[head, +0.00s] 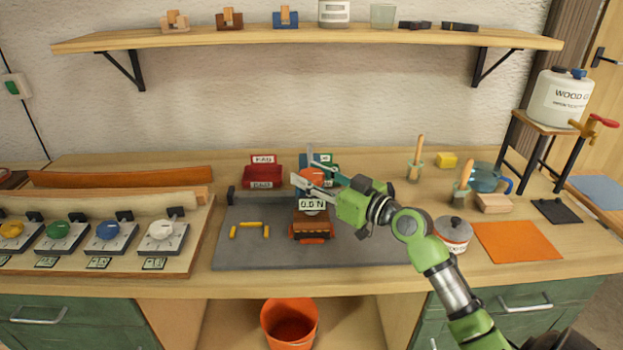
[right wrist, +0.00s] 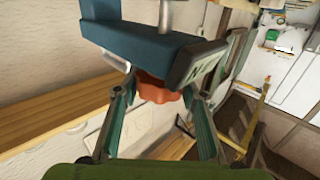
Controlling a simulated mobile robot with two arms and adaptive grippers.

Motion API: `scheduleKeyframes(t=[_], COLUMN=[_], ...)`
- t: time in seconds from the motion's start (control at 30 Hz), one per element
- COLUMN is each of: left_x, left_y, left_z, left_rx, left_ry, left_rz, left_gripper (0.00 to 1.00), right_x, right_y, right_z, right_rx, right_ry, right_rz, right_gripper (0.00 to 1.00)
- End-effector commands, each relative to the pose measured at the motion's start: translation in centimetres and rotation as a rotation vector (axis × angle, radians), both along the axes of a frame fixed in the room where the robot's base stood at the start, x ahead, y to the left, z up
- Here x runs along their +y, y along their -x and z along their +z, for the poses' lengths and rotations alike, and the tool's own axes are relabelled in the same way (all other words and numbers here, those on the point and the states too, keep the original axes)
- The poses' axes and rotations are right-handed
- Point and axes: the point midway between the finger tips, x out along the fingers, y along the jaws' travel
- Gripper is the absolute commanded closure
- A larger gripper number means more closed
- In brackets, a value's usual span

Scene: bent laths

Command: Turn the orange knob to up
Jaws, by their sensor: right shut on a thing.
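My left gripper is out of view.
A brown-orange device (head: 311,224) with a "0.0 N" display stands on the grey mat (head: 260,255) below the gripper. A panel of coloured dials (head: 110,265) is at far left. A white pot (head: 453,236) is beside my arm.

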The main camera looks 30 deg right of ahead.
Motion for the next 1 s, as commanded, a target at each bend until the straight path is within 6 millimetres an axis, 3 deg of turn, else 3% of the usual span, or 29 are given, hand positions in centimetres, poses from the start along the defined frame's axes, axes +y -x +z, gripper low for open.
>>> scheduleKeyframes(t=[0.03, 0.07, 0.1, 0.57, 1.0], left_x=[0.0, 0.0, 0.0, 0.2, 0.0], left_y=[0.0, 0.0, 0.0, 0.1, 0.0], left_z=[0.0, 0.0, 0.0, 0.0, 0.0], left_rx=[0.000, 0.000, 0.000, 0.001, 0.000], left_ry=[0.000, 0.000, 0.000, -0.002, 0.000], left_rz=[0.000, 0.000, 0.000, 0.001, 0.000], left_gripper=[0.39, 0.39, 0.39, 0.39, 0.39], right_x=[-0.1, -0.1, -0.1, -0.2, -2.0], right_y=[0.0, 0.0, 0.0, 0.7, 7.8], right_z=[0.3, 0.3, 0.3, 0.0, -0.1], right_rx=[-0.007, -0.007, -0.007, 0.000, 0.001], right_ry=[-0.001, -0.001, -0.001, 0.001, -0.001], right_rz=[-0.003, -0.003, -0.003, -0.002, -0.003], right_gripper=[0.83, 0.54, 0.44, 0.44, 0.44])
